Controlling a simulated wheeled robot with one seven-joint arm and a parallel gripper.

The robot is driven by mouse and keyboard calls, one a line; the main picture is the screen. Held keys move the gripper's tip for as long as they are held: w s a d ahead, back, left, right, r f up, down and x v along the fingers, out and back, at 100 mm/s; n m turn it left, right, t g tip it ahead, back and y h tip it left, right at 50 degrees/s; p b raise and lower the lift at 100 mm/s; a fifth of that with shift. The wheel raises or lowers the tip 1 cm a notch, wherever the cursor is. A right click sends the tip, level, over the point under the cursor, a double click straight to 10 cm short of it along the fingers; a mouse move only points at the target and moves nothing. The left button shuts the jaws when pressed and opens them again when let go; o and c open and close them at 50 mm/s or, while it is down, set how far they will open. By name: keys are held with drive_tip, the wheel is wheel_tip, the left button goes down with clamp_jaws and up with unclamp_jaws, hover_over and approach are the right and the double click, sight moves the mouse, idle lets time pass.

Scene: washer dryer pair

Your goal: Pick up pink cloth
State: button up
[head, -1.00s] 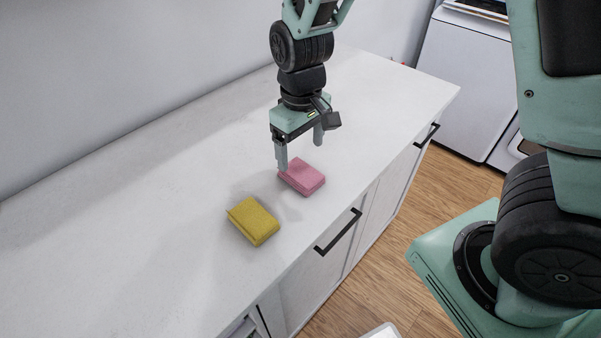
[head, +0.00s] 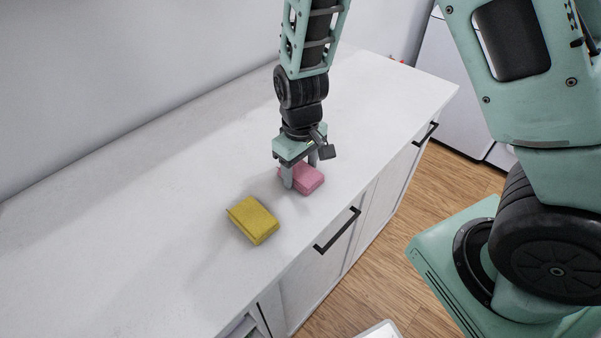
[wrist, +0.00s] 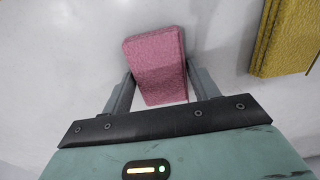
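The pink cloth (head: 308,180) is a folded block lying on the white countertop. It also shows in the wrist view (wrist: 155,62), with its near end between the two fingers. My gripper (head: 300,178) is lowered over the cloth, with one finger on each side. In the wrist view the fingers of my gripper (wrist: 157,88) stand apart. Small gaps seem to show between the fingers and the cloth. The far finger is partly hidden in the head view.
A folded yellow cloth (head: 253,220) lies on the countertop (head: 130,240) to the left of the pink one. It shows at the upper right of the wrist view (wrist: 283,38). A white appliance (head: 455,95) stands behind.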

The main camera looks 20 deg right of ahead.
sight(301, 171)
drive_tip(key=c, duration=0.4)
drive_tip(key=shift+c, duration=0.2)
wheel_tip(301, 171, up, 10)
drive_tip(key=shift+o, duration=0.6)
drive_tip(key=shift+c, duration=0.2)
